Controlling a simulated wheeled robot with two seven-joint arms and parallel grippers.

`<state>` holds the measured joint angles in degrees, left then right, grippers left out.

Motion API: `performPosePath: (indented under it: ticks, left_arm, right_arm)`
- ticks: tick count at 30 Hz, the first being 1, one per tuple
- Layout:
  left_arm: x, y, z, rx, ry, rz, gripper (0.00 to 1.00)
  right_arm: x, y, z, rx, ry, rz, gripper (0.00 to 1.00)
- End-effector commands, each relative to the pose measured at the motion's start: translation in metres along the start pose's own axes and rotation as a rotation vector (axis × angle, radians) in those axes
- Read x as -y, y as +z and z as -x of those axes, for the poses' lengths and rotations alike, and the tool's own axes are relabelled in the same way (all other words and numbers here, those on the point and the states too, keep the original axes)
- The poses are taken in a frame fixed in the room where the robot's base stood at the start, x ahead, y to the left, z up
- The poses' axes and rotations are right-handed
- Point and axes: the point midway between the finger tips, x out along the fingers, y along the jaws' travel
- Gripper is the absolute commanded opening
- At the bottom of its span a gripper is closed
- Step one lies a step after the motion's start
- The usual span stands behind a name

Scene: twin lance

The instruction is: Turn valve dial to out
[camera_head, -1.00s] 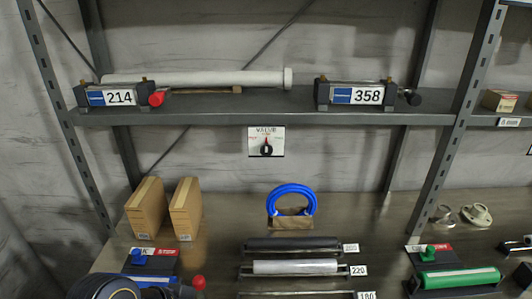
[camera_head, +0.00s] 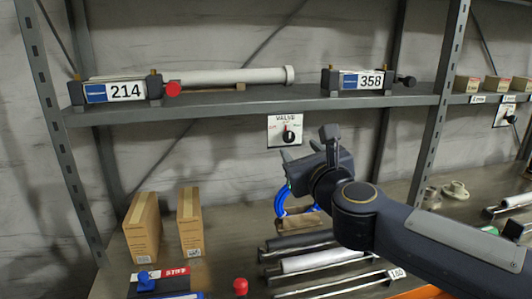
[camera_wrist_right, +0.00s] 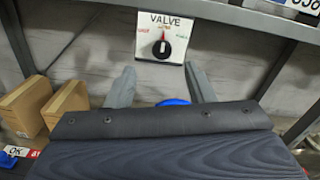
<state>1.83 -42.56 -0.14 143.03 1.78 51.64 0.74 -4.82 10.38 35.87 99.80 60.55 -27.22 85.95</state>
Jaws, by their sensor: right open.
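The valve dial (camera_head: 289,136) is a black round knob on a white panel (camera_head: 273,125) marked VALVE, below the shelf. In the right wrist view the dial (camera_wrist_right: 162,49) shows a pale pointer mark that appears to point up. Red lettering is to its left, small lettering above and pale lettering to its right, too small to read surely. My right gripper (camera_head: 301,151) is open and empty, just below and in front of the panel. In the wrist view its two fingers (camera_wrist_right: 158,72) stand apart below the dial, not touching it. My left gripper is out of view.
The shelf (camera_head: 230,103) above carries units labelled 214 (camera_head: 114,91) and 358 (camera_head: 362,80) and a white tube (camera_head: 225,76). Two boxes (camera_head: 143,228) stand on the lower surface at left.

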Motion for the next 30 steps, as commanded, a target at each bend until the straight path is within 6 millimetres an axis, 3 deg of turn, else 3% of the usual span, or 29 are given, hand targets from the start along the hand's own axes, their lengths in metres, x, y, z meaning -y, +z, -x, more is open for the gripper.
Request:
performPosePath:
  ticks: [15, 26, 30]
  left_arm:
    - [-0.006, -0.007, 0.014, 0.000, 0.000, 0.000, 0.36]
    - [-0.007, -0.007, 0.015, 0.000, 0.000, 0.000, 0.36]
    - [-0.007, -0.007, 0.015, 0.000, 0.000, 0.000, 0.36]
  right_arm:
    - [0.001, 0.001, -0.070, -0.003, -0.003, -0.013, 0.48]
    - [0.001, 0.000, -0.076, -0.001, -0.004, -0.009, 0.48]
    - [0.001, 0.000, -0.076, -0.001, -0.004, -0.009, 0.31]
